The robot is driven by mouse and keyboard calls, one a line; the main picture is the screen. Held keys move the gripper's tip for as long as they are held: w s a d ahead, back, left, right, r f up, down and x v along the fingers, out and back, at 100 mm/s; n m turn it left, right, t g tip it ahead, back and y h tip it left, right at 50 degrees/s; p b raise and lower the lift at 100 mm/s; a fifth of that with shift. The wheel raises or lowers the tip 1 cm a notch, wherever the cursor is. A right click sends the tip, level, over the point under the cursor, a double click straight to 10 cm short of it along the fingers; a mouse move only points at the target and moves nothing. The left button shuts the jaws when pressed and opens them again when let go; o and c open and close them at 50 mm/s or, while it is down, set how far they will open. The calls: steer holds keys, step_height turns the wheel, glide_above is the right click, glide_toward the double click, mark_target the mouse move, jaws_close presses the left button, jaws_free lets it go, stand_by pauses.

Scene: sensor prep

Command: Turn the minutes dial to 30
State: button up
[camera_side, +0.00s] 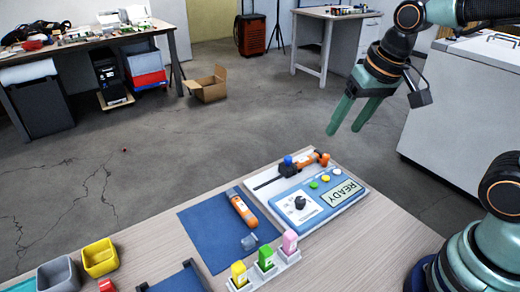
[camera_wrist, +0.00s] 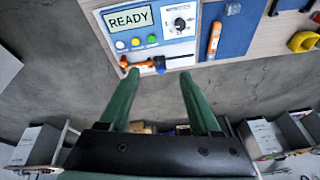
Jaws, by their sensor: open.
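The minutes dial appears to be the black knob (camera_side: 300,203) on the blue-and-white panel (camera_side: 335,199), beside a display reading READY (camera_side: 343,192). The dial also shows in the wrist view (camera_wrist: 180,23), on a white face with marks too small to read. My gripper (camera_side: 345,131) is open and empty, its green fingers pointing down, well above and beyond the panel's far edge. In the wrist view, my gripper (camera_wrist: 158,75) has its fingertips below the panel's edge in the picture, apart from the dial. Nothing hides the dial.
The panel carries yellow, green and white buttons and a slider with blue and orange parts (camera_side: 301,163). A blue mat (camera_side: 205,222) holds an orange tube (camera_side: 243,210) and a grey-blue piece. Yellow, green and pink vials stand in a white rack (camera_side: 284,263). Air around my gripper is clear.

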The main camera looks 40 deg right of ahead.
mark_target(301, 200)
steer(key=w+a+f+m+g, duration=0.4)
steer(key=a+f+m, duration=0.2)
steer(key=f, duration=0.1)
step_height(301, 200, down, 12)
steer(key=shift+f, duration=0.1)
stand_by(0.3)
jaws_close()
